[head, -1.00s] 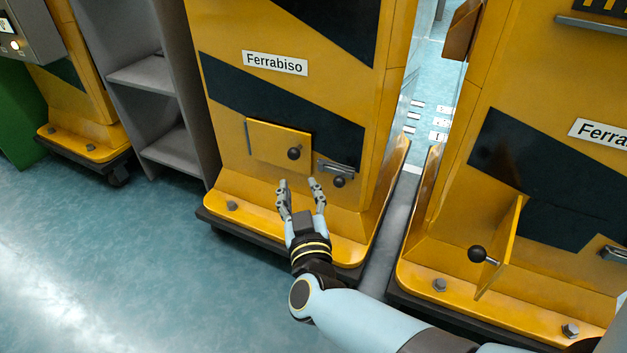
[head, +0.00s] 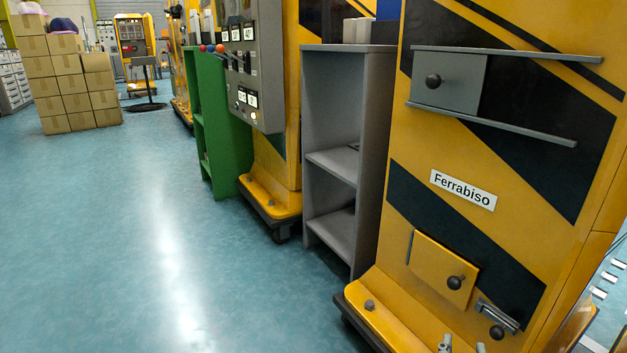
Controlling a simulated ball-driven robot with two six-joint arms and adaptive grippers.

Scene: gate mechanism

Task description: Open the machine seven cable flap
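A yellow cable flap (head: 432,268) sits low on the yellow machine labelled Ferrabiso (head: 463,190). It lies flat against the panel and looks closed, with a black knob (head: 455,283) near its lower right corner. A grey latch (head: 498,313) with its own black knob (head: 497,332) is just right of the flap. No machine number is readable. My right gripper (head: 462,347) shows only its two fingertips at the bottom edge, below the flap. They are apart with nothing visible between them; the rest is cut off. My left gripper is not in view.
Above, a grey sliding plate (head: 448,82) with a knob sits between two rails. Left stand grey shelves (head: 331,160), a control box (head: 256,65) with levers and a green cabinet (head: 222,128). Stacked cartons (head: 72,90) are far left. The blue floor (head: 170,230) is open.

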